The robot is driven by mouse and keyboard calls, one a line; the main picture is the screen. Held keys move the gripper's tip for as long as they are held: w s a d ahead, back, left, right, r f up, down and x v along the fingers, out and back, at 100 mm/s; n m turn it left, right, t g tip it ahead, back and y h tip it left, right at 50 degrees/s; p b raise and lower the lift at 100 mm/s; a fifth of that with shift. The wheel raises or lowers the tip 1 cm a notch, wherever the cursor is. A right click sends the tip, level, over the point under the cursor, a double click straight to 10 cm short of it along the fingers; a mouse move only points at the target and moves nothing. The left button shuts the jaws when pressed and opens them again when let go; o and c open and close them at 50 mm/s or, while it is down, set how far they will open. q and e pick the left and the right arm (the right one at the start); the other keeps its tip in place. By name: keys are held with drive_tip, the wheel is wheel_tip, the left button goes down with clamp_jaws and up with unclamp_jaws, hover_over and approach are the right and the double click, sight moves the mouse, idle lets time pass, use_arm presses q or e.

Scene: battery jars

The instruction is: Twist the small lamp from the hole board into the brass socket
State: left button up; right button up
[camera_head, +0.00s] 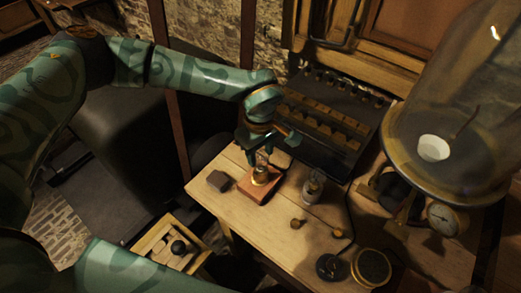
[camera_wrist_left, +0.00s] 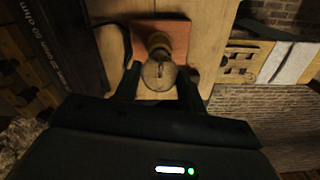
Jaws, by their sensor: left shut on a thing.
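My left gripper (camera_head: 260,160) points down over the brass socket (camera_head: 260,175) in the head view. The socket stands on a reddish wooden base (camera_head: 262,193) on the table. In the left wrist view, the gripper (camera_wrist_left: 157,88) is shut on the small lamp (camera_wrist_left: 158,76), a round glass bulb between the fingers. The lamp is in line with the socket (camera_wrist_left: 158,42); whether they touch or the lamp sits in it I cannot tell. A pale board with holes (camera_wrist_left: 238,62) shows at the right of the wrist view. My right gripper is not in view.
A dark block (camera_head: 219,181) lies left of the base. A glass jar (camera_head: 313,188), small brass pieces (camera_head: 297,223) and round dark items (camera_head: 331,267) stand to the right. A black resistor panel (camera_head: 325,125) is behind; a large glass dome (camera_head: 455,110) is at right.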

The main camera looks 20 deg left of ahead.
use_arm(q)
drive_tip(key=o, duration=1.2)
